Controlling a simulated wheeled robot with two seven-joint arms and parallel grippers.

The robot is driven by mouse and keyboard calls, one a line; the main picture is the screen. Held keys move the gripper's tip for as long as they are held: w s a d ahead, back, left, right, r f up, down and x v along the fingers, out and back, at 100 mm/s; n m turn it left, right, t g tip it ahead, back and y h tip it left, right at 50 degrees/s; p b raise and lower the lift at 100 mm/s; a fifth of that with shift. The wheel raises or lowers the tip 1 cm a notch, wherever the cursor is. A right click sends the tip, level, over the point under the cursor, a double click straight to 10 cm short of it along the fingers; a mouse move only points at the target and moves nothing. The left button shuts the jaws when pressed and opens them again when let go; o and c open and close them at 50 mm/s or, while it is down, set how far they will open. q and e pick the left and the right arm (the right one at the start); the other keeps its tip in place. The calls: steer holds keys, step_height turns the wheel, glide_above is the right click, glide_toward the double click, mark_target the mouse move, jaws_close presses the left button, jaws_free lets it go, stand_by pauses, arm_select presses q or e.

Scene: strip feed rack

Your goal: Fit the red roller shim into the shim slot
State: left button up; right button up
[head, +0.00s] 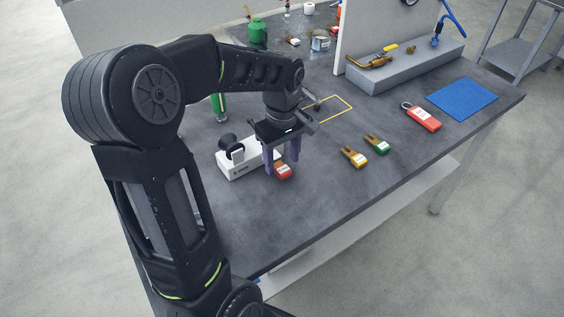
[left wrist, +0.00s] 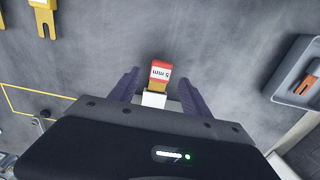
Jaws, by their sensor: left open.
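The red roller shim (head: 283,171) has a red head with a white label and shows just right of the white fixture block (head: 240,172). In the left wrist view the shim (left wrist: 160,72) reads "5 mm", and its brass part points toward a white piece (left wrist: 154,99). Whether the brass part sits inside a slot I cannot tell. My left gripper (head: 281,170) is open and points down over the shim. Its purple fingers (left wrist: 156,88) stand on both sides of the shim with visible gaps. The shim slot itself is hidden. My right gripper is not in view.
A yellow shim (head: 354,157) and a green shim (head: 376,144) lie to the right. Further right are a red tagged piece (head: 421,117) and a blue mat (head: 462,98). A grey raised ledge (head: 405,70) holds tools at the back. The front right tabletop is clear.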

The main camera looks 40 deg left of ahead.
arm_select(q)
step_height(320, 180, up, 6)
steer(key=shift+r, duration=0.1)
stand_by(0.9)
